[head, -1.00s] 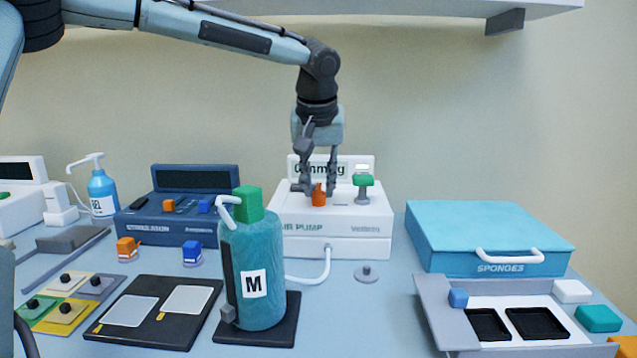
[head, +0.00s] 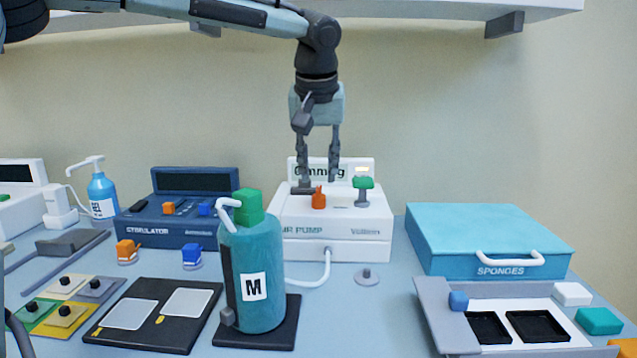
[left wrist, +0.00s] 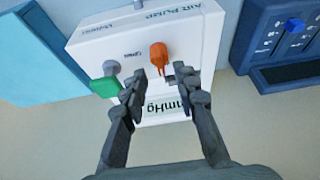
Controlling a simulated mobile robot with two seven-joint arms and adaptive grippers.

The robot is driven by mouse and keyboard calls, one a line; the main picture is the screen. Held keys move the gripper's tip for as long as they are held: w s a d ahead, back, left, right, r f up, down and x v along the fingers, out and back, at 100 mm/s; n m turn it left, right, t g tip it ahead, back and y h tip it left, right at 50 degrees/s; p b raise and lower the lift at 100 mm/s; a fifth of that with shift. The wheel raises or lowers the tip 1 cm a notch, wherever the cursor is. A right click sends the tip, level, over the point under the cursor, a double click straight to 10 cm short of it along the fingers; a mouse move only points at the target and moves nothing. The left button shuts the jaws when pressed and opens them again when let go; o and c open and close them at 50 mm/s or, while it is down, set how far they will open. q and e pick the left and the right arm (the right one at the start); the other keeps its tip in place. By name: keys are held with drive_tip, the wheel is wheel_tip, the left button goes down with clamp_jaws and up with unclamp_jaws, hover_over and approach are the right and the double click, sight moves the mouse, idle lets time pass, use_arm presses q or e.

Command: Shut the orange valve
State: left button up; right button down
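The white air pump (head: 292,225) stands on the table against the wall. The small orange valve (head: 318,201) is on its top, between a dark grey part on the left and a green-capped knob (head: 363,188) on the right. The orange valve also shows in the left wrist view (left wrist: 159,55). My left gripper (head: 318,179) points down just above the valve, its fingers apart with nothing between them. In the left wrist view its fingertips (left wrist: 156,88) are spread just short of the valve. I cannot tell the valve's exact setting. My right gripper is out of view.
A teal bottle marked M (head: 258,280) stands in front of the pump, with a white hose nearby. A blue stimulator (head: 170,228) is left, a blue sponges case (head: 480,235) right. A shelf (head: 420,8) hangs overhead.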

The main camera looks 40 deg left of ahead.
use_arm(q)
drive_tip(key=v, duration=0.7)
drive_tip(key=shift+r, duration=0.4)
